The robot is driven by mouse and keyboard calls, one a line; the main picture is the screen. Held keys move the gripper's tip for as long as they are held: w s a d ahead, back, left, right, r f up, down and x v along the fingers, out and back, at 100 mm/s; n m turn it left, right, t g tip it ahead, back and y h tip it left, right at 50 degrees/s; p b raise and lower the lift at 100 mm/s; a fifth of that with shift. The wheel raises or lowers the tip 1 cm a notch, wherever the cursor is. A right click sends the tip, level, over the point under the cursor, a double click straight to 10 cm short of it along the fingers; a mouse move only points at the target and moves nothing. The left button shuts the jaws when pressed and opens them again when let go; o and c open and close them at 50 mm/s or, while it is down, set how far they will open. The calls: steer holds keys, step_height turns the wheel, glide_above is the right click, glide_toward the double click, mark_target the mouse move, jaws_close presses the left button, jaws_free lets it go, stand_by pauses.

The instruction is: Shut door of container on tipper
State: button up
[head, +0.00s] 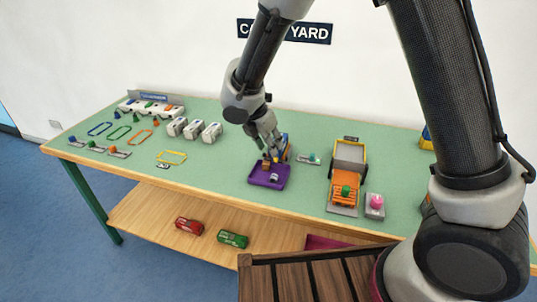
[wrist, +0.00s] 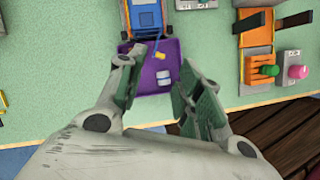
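A blue tipper-like frame (wrist: 145,14) shows at the top of the wrist view, with a grey and orange body on it that may be the container. In the head view the blue frame (head: 287,142) is partly hidden behind my gripper (head: 274,152). I cannot make out the door clearly; a thin blue bar is at the near end. A purple tray (wrist: 178,55) lies in front, holding a white cylinder (wrist: 163,78) and a small yellow piece (wrist: 160,56). My gripper (wrist: 160,78) is open and empty, its fingers apart above the tray.
An orange truck with a grey bed (head: 349,153) stands to the right, beside a pink-knobbed box (head: 375,204). A small green-knobbed block (head: 309,158) sits between. White containers (head: 194,129) and coloured outlines are on the left.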

steer(key=x, duration=0.6)
steer(key=shift+w+d+f, duration=0.1)
steer(key=shift+f, duration=0.3)
steer(key=shift+c, duration=0.2)
